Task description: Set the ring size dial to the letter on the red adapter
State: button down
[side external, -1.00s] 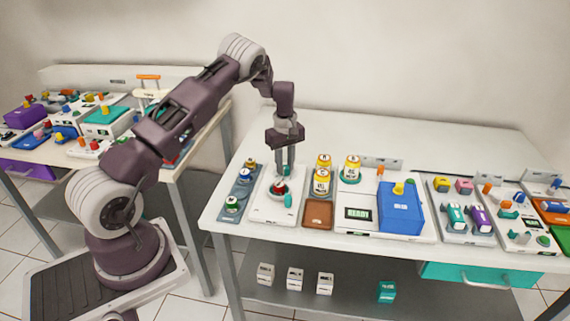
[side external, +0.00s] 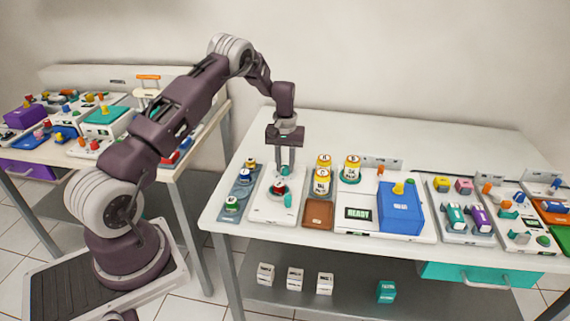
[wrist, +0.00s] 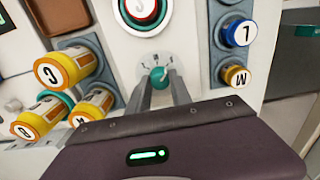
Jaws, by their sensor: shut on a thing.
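The teal ring size dial (wrist: 159,77) sits on a white panel, with small dark letters in an arc around it. I cannot read which letter it points to. My gripper (wrist: 160,84) is shut on the dial, one finger on each side. In the side view my gripper (side external: 285,170) reaches straight down to the back of the white unit (side external: 265,207), and its fingers mostly hide the dial. The red adapter (side external: 279,188) stands in front of the dial on the same unit. In the wrist view the red adapter (wrist: 153,17) is cut by the top edge; its letter is not clear.
Yellow-banded jars (side external: 322,181) stand close on the right, beside a brown tray (side external: 318,214). A grey rack (side external: 237,193) with blue, yellow and green adapters is on the left. A teal handle (side external: 288,200) stands beside the red adapter. The table behind is clear.

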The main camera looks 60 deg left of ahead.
aim_at(285, 167)
jog(key=shift+r, duration=0.1)
dwell(0.3)
jog(key=c, duration=1.2)
grip_release()
jog(key=shift+o, duration=0.2)
notch_tip(285, 167, up, 7)
jog(key=shift+d+r, duration=0.1)
jog(key=shift+r, duration=0.1)
jog(key=s+d+r+m+t, duration=0.15)
jog(key=s+d+r, duration=0.25)
jog(key=d+r, duration=0.45)
jog(key=s+d+r+m+t, duration=0.15)
jog(key=s+d+r, duration=0.35)
jog(key=r, duration=0.6)
jog(key=s+d+r+m+t, duration=0.1)
jog(key=s+d+r+m, duration=0.15)
jog(key=s+d, duration=0.2)
jog(key=s+d+r+m, duration=0.1)
jog(key=s+d+r, duration=0.2)
jog(key=s+d, duration=0.15)
jog(key=s+d+f+m, duration=0.1)
jog(key=s+d, duration=0.1)
jog(key=s, duration=0.5)
jog(key=s+d+f+m+t, duration=0.1)
jog(key=s, duration=0.6)
jog(key=shift+d+f+m+t, duration=0.3)
jog(key=shift+d+f+m, duration=0.05)
